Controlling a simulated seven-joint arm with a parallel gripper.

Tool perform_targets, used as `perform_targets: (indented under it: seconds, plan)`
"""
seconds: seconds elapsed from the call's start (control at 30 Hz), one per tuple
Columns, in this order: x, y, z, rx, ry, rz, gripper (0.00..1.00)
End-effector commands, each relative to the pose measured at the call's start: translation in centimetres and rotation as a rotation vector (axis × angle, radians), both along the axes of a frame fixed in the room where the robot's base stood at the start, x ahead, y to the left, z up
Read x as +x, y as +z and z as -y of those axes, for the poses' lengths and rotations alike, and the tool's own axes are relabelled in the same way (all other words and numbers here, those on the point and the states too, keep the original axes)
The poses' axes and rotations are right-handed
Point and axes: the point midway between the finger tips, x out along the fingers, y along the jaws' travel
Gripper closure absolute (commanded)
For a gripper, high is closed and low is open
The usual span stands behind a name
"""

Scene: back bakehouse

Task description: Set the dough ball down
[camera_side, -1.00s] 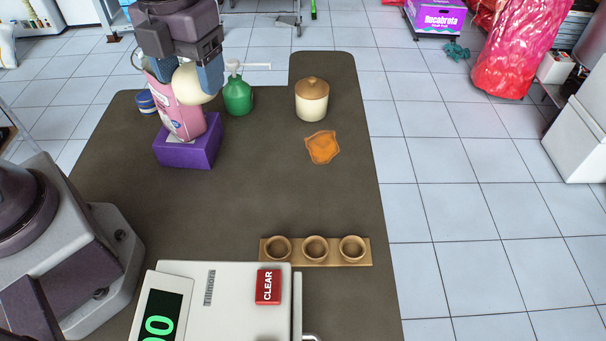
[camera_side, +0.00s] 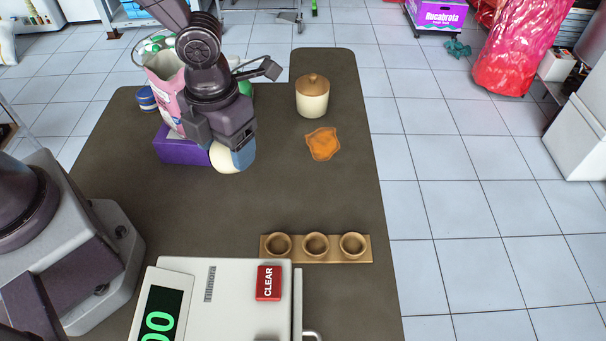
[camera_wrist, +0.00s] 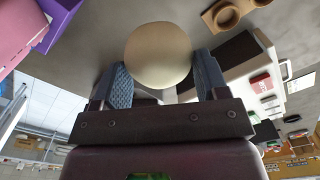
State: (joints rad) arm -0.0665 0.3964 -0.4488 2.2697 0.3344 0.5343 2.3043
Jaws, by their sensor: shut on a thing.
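The dough ball (camera_side: 228,160) is cream-coloured and round. It sits between the blue-padded fingers of my gripper (camera_side: 236,152), just right of the purple box in the side view. In the wrist view the dough ball (camera_wrist: 158,55) shows whole, with the pads of my gripper (camera_wrist: 163,78) pressed on both sides. My gripper is shut on it. The hand hides part of the ball in the side view. I cannot tell whether the ball touches the tabletop (camera_side: 200,215).
A purple box (camera_side: 180,150) and a pink bag (camera_side: 162,85) stand at left. A lidded jar (camera_side: 312,97) and an orange cloth (camera_side: 322,144) lie to the right. A three-cup wooden holder (camera_side: 297,258) and a scale (camera_side: 225,300) are in front. The table's middle is bare.

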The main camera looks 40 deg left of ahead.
Motion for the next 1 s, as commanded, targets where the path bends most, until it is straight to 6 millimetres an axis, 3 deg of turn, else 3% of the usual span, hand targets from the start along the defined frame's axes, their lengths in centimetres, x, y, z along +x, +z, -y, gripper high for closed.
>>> perform_targets:
  seconds: [0.3, 0.5, 0.8, 1.0]
  plan:
    - [7.3, -3.6, 2.6, 0.001, -0.001, -0.001, 0.58]
    - [10.1, -7.2, 3.6, 0.002, 0.0, -0.002, 0.58]
    - [12.0, -9.6, 4.3, 0.002, 0.001, -0.001, 0.58]
    - [11.9, -12.2, 4.2, 0.002, 0.0, -0.001, 0.58]
